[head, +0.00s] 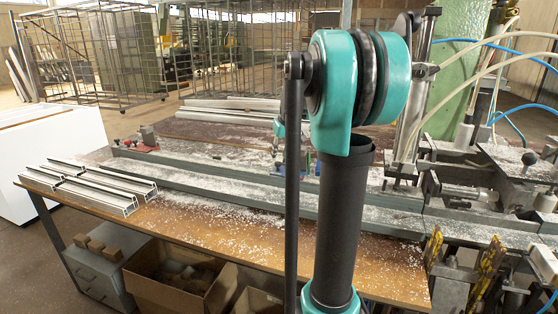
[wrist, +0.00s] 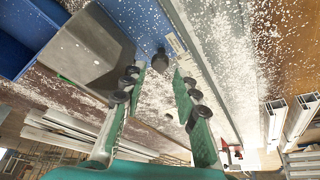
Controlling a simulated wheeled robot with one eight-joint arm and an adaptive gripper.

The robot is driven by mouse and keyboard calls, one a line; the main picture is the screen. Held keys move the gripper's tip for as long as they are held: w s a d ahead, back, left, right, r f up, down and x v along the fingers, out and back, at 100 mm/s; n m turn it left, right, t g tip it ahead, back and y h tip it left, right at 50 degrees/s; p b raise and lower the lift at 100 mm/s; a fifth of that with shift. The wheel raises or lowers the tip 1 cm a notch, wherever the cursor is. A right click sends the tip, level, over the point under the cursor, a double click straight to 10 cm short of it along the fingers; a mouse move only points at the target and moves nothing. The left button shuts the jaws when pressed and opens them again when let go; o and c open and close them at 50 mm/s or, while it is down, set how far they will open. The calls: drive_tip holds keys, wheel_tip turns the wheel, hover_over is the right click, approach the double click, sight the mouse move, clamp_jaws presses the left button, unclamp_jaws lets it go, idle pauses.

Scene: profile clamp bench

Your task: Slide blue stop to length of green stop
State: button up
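The blue stop (wrist: 135,22) shows at the top of the wrist view, close to my gripper, with a grey metal block (wrist: 88,48) and a black knob (wrist: 160,62). My gripper (wrist: 160,74) is open, its green fingers apart with the knob between and just beyond the tips; I cannot tell whether they touch it. In the head view only a bit of blue (head: 314,168) shows beside my arm, which hides most of that spot and my gripper. I cannot make out a green stop in either view.
A long grey rail (head: 240,188), dusted with white chips, runs along the wooden bench (head: 200,222). A red stop (head: 140,147) stands at its left end. White profiles (head: 95,190) lie at the front left. A machine with hoses (head: 480,130) stands right.

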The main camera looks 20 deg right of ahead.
drive_tip(key=v, duration=0.8)
drive_tip(key=shift+s, duration=0.15)
